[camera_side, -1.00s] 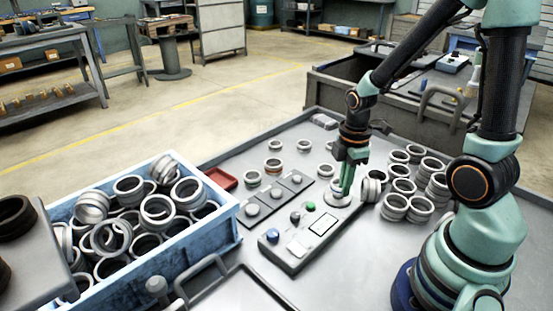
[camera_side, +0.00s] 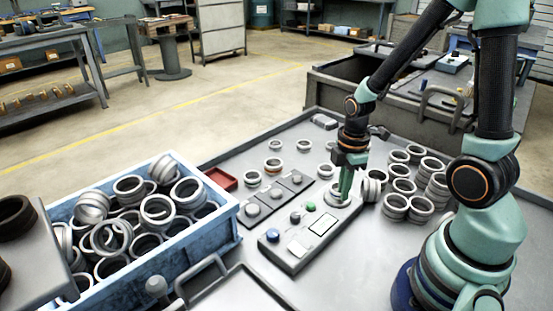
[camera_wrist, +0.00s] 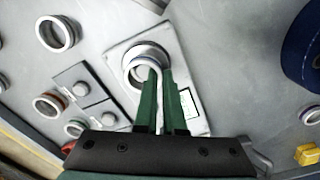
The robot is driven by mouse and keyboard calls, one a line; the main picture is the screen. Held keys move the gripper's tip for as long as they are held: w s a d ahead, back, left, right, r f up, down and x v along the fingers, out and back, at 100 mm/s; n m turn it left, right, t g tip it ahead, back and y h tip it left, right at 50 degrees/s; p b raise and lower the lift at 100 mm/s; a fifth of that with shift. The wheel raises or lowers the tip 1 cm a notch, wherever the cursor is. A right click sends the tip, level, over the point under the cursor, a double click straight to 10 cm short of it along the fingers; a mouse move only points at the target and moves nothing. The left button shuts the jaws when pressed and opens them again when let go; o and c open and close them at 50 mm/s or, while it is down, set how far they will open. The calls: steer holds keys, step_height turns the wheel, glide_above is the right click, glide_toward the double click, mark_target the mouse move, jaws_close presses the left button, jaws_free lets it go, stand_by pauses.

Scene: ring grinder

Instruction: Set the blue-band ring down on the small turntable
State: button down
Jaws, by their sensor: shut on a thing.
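My gripper (camera_side: 343,196) points down at the far end of the control box, right over the small turntable (camera_wrist: 150,46). In the wrist view its green fingers (camera_wrist: 156,72) are shut on the wall of a pale grey ring (camera_wrist: 129,74). This ring overlaps the round turntable in that view; I cannot tell whether it touches the turntable top. In the side view the fingers hide much of the ring and turntable.
The control box (camera_side: 285,254) has knobs and a screen. Several loose rings (camera_side: 275,165) stand to the left, and several stacked rings (camera_side: 395,207) stand close on the right. A blue crate (camera_side: 222,240) full of rings is at front left.

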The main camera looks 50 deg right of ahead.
steer(key=c, duration=0.9)
jaws_free()
steer(key=shift+w, duration=0.1)
steer(key=r, duration=1.2)
steer(key=shift+s, duration=0.25)
steer(key=shift+a, duration=0.1)
steer(key=a+r+m+t, duration=0.1)
steer(key=a+r+m, duration=0.1)
steer(key=m, duration=0.2)
steer(key=a+r+m+t, duration=0.2)
steer(key=a+r+m, duration=0.1)
steer(key=m, duration=0.1)
steer(key=a+r+m+t, duration=0.2)
steer(key=m, duration=0.2)
steer(key=shift+w+a+r, duration=0.25)
steer(key=shift+w+a, duration=0.05)
